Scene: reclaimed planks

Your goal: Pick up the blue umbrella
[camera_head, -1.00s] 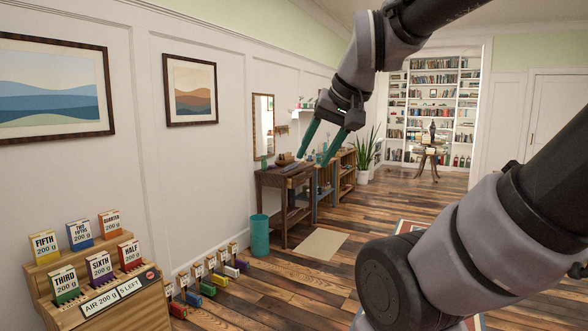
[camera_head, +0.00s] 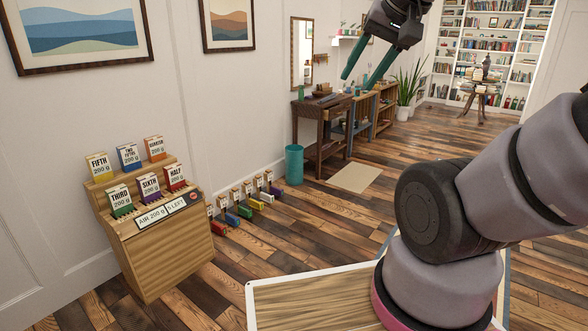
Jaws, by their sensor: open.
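I cannot make out a blue umbrella anywhere in this view. My gripper (camera_head: 357,82) is at the upper middle of the picture, with its two long teal fingers apart and nothing between them. The fingers point down and to the left. In the picture they pass in front of the back wall area, above the dark wooden side table (camera_head: 325,108). A teal bin (camera_head: 294,165) stands on the floor at the left of that table; nothing is seen sticking out of it.
A wooden stand (camera_head: 165,262) with labelled 200 g cards is at the left. Several small coloured blocks with tags line the wall beside it. A beige mat (camera_head: 354,177) lies before the table. A plant (camera_head: 408,85) stands farther back. Plank floor is open in the middle.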

